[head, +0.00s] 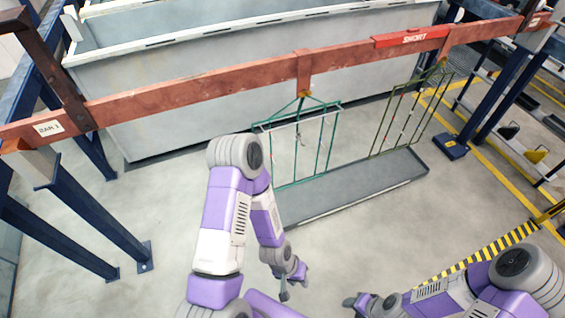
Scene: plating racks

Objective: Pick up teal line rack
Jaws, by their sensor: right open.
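The teal line rack (328,140) is a thin wire frame hanging from the red-brown bar by a yellowish hook at its top. It hangs above a long grey tray, and my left arm hides part of its left side. My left gripper (292,282) is in front of and below the rack, apart from it, pointing down. Its two dark fingers look spread, with nothing between them. My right gripper (354,301) is low in the picture, right of the left one, open and clear of the rack.
A dark green rack (412,112) hangs further right on the same bar (190,88), near a red "SHORT" sign (411,38). The grey tray (350,190) lies on the floor below. A large tank (235,70) stands behind. Blue posts (85,225) stand left; open floor lies in front.

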